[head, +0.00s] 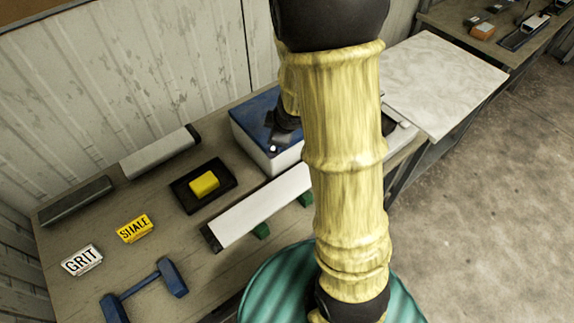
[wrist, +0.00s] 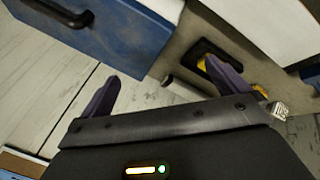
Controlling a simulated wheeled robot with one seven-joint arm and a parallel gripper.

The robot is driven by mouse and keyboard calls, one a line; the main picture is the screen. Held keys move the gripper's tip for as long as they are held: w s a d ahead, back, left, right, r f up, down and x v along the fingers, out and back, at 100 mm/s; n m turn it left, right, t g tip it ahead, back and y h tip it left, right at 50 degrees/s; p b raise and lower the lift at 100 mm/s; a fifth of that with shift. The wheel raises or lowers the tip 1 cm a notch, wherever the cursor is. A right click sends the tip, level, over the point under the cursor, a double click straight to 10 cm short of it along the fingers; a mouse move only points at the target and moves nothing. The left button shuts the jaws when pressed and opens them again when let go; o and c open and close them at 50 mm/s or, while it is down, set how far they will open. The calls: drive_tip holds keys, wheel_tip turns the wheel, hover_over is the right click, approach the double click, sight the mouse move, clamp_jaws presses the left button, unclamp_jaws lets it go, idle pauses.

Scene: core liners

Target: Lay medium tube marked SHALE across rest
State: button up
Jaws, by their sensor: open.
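Three tubes show in the head view: a short dark grey one (head: 75,201) at the left, a mid-length light grey one (head: 160,151) by the wall, and a long white one (head: 262,206) lying across green supports (head: 261,231). A yellow SHALE block (head: 135,228) stands on the table; no marking is readable on the tubes. An empty blue rest (head: 146,288), two end blocks joined by a bar, is at the front. My gripper (head: 284,132) is above the blue-topped box, partly hidden by my arm. In the wrist view its purple fingers (wrist: 162,78) are apart and empty.
The blue-topped white box (head: 255,148) has a black handle (wrist: 58,12). A black tray (head: 183,198) holds a yellow block (head: 204,184). A white GRIT block (head: 82,260) is at the left. A teal ribbed drum (head: 268,286) stands before the table. A pale slab (head: 447,80) is at right.

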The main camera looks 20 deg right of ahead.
drive_tip(key=s+a+r+m+g, duration=0.1)
drive_tip(key=s+r+m, duration=0.1)
drive_tip(key=s+m, duration=0.4)
drive_tip(key=s+a+r+m+g, duration=0.1)
drive_tip(key=s+r+m+g, duration=0.1)
drive_tip(key=s+m, duration=0.3)
drive_tip(key=s, duration=0.3)
drive_tip(key=shift+a+m+h, duration=0.3)
drive_tip(key=shift+a+m, duration=0.05)
drive_tip(key=shift+m, duration=0.05)
drive_tip(key=shift+s, duration=0.1)
drive_tip(key=shift+s+b+x, duration=0.25)
drive_tip(key=shift+b+x, duration=0.8)
drive_tip(key=shift+b, duration=0.1)
drive_tip(key=shift+f, duration=0.1)
drive_tip(key=shift+c, duration=0.2)
